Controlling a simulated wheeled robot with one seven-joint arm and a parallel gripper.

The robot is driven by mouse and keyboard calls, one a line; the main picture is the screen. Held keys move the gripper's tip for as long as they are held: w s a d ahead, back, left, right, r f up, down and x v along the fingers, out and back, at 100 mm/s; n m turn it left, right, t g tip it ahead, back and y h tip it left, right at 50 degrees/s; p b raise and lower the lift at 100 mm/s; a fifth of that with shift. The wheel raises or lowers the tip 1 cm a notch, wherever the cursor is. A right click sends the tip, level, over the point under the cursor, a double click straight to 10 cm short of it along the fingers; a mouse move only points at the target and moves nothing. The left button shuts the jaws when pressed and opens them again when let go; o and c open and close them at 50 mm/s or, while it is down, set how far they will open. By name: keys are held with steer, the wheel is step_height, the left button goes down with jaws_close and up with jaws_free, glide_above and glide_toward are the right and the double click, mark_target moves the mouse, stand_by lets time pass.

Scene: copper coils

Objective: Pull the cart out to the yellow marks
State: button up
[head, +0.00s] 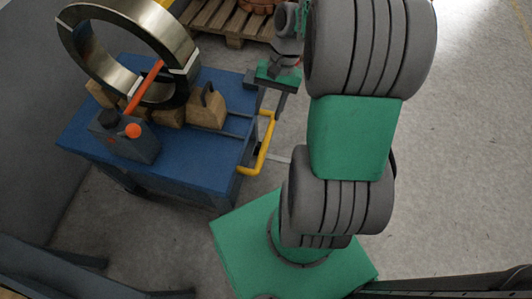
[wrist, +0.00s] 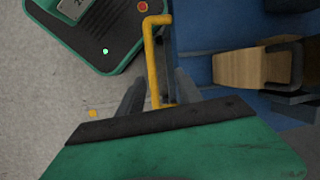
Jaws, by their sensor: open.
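The cart (head: 205,172) is blue and stands left of my arm in the head view. Its blue deck also shows in the wrist view (wrist: 200,40). The cart's yellow handle (head: 265,145) sticks out from its right side. In the wrist view the handle's bar (wrist: 154,62) runs down between my two fingers, with a gap on each side. My gripper (head: 271,106) is open at the far end of the handle; its fingers also show in the wrist view (wrist: 158,92). A small yellow spot (wrist: 92,113) lies on the floor in the wrist view.
A large metal ring coil (head: 180,40) stands on the cart between wooden chocks (head: 207,108). A grey block with an orange lever (head: 135,140) sits at the deck's front. A wooden pallet (head: 235,28) lies behind. Grey floor (head: 460,150) is clear at right.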

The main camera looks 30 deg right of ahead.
steer(key=m+b, duration=0.1)
glide_toward(267, 140)
steer(key=f, duration=0.2)
steer(key=shift+g+y, duration=0.3)
steer(key=shift+y, duration=0.1)
steer(key=b+x, duration=0.3)
steer(key=x, duration=0.4)
steer(key=shift+w, duration=0.1)
steer(key=shift+r, duration=0.1)
steer(key=shift+c, duration=0.4)
jaws_close()
